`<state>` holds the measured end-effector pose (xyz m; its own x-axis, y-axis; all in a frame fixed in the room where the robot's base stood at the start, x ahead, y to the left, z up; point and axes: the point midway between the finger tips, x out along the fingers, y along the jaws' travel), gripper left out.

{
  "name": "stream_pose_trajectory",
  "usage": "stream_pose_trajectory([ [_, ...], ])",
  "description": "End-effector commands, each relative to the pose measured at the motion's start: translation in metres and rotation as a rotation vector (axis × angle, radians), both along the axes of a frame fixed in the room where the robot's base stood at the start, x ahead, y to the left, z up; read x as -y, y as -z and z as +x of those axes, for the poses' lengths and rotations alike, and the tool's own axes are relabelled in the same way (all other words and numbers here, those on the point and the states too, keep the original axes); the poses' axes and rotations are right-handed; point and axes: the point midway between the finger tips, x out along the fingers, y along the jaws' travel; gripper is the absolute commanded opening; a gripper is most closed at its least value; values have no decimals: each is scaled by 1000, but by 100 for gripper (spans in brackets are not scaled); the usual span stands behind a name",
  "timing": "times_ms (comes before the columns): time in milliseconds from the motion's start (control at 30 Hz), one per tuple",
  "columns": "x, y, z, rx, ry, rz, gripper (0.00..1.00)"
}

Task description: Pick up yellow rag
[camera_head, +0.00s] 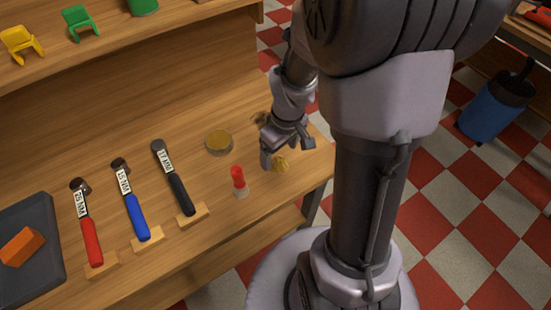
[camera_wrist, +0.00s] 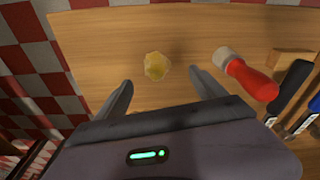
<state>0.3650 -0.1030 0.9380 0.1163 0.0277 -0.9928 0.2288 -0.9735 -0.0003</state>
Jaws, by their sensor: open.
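The yellow rag (camera_head: 281,164) is a small crumpled lump on the wooden workbench near its right end. It also shows in the wrist view (camera_wrist: 157,66), lying ahead of my fingertips and between their lines. My gripper (camera_head: 276,152) is close to the rag in the head view. In the wrist view my gripper (camera_wrist: 160,82) has its two fingers wide apart with nothing between them. The rag looks apart from both fingers. I cannot tell the exact height of the fingers above the bench.
Torque wrenches with black (camera_head: 178,185), blue (camera_head: 133,210) and red (camera_head: 89,230) handles rest on wooden blocks. A round yellowish disc (camera_head: 219,142) lies behind. The bench edge is close to the rag.

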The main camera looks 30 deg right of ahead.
Motion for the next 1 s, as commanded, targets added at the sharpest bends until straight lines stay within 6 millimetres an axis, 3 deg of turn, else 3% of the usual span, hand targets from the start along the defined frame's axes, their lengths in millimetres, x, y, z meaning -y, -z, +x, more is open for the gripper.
stream_pose_trajectory([
  [300, 4, 53, 4, -1, 0, 1, 80],
  [533, 4, 52, 6, 1, 0, -1, 78],
  [867, 4, 52, 5, 1, 0, 0, 15],
  [1000, 4, 52, 5, 1, 0, 0, 15],
])
